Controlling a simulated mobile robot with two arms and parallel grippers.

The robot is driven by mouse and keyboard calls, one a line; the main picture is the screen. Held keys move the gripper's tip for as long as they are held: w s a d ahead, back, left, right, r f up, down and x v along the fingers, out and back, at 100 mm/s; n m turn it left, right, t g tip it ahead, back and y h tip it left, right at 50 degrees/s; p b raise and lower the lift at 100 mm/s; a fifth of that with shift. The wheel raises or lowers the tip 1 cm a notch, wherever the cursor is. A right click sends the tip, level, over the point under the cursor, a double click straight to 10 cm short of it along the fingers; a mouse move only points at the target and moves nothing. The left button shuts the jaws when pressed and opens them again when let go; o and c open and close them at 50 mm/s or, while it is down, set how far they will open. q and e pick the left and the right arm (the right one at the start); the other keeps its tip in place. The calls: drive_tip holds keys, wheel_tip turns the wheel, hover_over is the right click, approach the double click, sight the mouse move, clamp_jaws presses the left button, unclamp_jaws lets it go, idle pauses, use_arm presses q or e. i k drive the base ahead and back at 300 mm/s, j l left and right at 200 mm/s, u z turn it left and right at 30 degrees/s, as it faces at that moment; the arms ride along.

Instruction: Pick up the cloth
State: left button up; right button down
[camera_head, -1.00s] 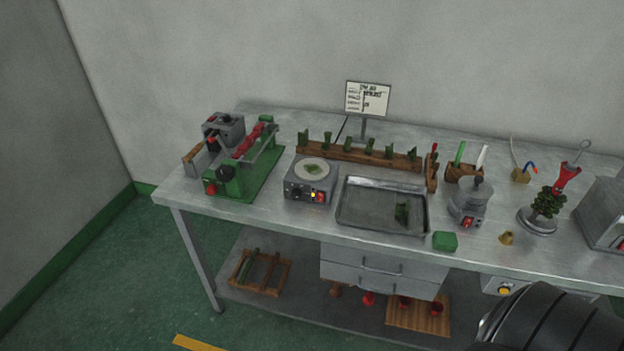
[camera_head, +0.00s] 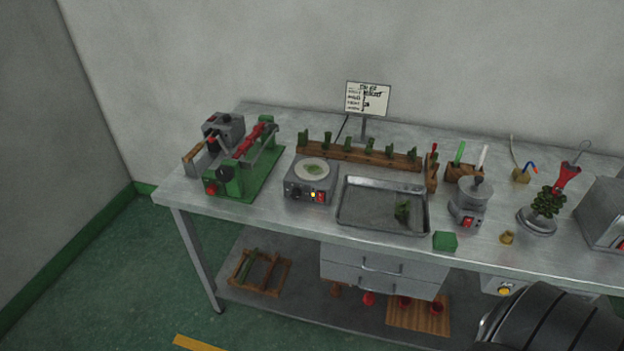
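I cannot make out a cloth for certain in the head view. A green block (camera_head: 445,241) sits at the table's front edge, right of the tray, and looks solid. Neither of my grippers shows. A dark rounded arm link, apparently mine, fills the lower right corner and hides part of the lower shelf.
The metal workbench (camera_head: 300,222) carries a green machine (camera_head: 245,180), a hot plate (camera_head: 312,190), a wooden rack (camera_head: 360,157), a grey pot (camera_head: 470,202), a green wax tree (camera_head: 547,204) and a grey box (camera_head: 606,215). A sign (camera_head: 368,98) stands behind. Floor at left is clear.

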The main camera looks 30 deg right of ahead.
sight(443, 240)
drive_tip(key=z, duration=2.05)
drive_tip(key=i+l+u, duration=0.2)
drive_tip(key=k, duration=0.1)
